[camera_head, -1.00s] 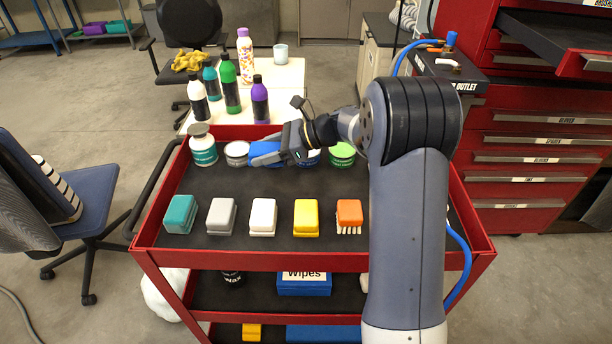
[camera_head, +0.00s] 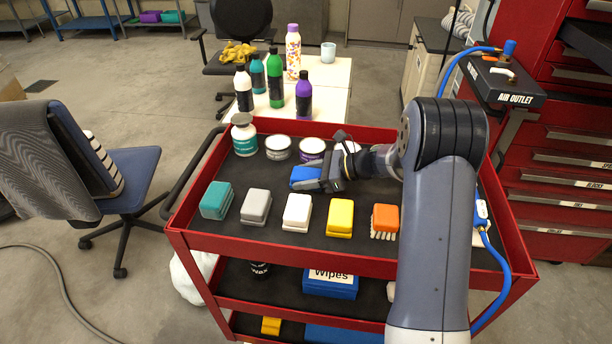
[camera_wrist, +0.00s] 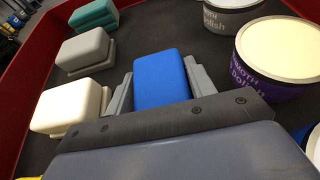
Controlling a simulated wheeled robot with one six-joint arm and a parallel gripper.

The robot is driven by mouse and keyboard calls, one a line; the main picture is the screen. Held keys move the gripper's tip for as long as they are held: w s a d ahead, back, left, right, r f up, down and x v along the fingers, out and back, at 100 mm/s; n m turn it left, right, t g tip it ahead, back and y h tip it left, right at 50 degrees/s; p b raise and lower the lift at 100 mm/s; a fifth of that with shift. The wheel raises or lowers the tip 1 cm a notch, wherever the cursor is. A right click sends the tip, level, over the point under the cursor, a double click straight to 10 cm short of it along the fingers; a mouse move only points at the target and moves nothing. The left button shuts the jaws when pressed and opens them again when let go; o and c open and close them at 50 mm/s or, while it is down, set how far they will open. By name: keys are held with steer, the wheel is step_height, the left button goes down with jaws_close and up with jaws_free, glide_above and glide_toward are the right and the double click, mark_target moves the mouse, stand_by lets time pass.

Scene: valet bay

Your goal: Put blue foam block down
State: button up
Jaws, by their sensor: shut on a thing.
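The blue foam block (camera_head: 305,177) is between the fingers of my gripper (camera_head: 318,181), over the dark top tray of the red cart (camera_head: 300,255). In the wrist view the blue foam block (camera_wrist: 161,78) sits between both grey fingers (camera_wrist: 160,82), which are shut on it. The block is low over the tray mat; I cannot tell whether it touches the mat. It is behind the row of foam blocks and in front of the polish tins.
Teal (camera_head: 216,200), grey (camera_head: 256,206), white (camera_head: 297,212) and yellow (camera_head: 340,217) blocks and an orange brush (camera_head: 385,221) line the front. Bare mat lies left of my gripper.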

steer(key=shift+f, duration=0.1)
steer(key=o, duration=1)
steer(key=shift+c, duration=0.2)
steer(key=shift+d+r, duration=0.25)
steer(key=v, duration=1.1)
steer(key=shift+s+d, duration=0.1)
steer(key=shift+d, duration=0.1)
